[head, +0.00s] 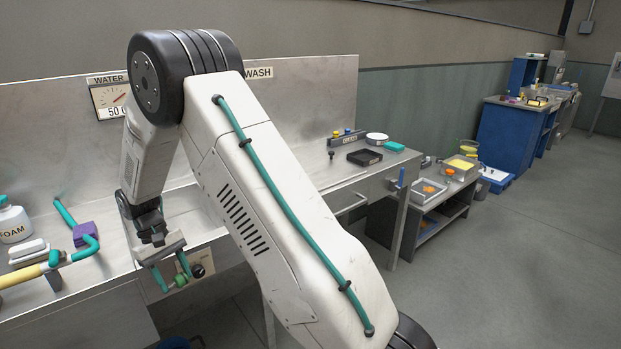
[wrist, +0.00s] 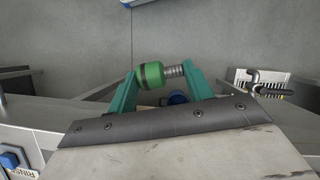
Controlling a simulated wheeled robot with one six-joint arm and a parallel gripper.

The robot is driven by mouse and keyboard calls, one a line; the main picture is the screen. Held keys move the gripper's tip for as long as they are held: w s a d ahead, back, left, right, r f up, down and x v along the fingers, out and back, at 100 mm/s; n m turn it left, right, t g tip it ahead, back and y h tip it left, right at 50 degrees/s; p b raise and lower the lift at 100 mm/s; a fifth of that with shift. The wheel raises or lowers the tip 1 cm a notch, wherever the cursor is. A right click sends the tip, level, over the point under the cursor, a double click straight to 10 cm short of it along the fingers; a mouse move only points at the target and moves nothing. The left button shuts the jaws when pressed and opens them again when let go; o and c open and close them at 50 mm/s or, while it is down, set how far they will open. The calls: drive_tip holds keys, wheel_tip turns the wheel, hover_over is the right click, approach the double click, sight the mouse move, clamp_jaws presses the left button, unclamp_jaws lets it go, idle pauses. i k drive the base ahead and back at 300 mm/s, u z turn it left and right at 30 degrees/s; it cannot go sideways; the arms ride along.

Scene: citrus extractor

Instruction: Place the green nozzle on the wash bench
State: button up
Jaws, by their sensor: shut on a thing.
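My gripper (head: 175,275) is shut on the green nozzle (head: 180,281), which sits between its teal fingers at the front of the bench. In the wrist view, the green nozzle (wrist: 153,75) lies crosswise between the fingertips of my gripper (wrist: 160,78), with a dark band and a ribbed grey metal end towards the right finger. The metal wash bench (head: 295,172) has a back panel with a WASH sign and a sink basin, partly hidden by my arm.
A foam bottle (head: 14,222), a purple block (head: 85,235) and a yellow-and-teal wand (head: 25,273) occupy the bench's left part. Bench surface before the black tray looks clear.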

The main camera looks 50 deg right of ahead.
sight(354, 149)
drive_tip(key=z, duration=3.55)
drive_tip(key=i, duration=3.3)
drive_tip(key=u, duration=3.6)
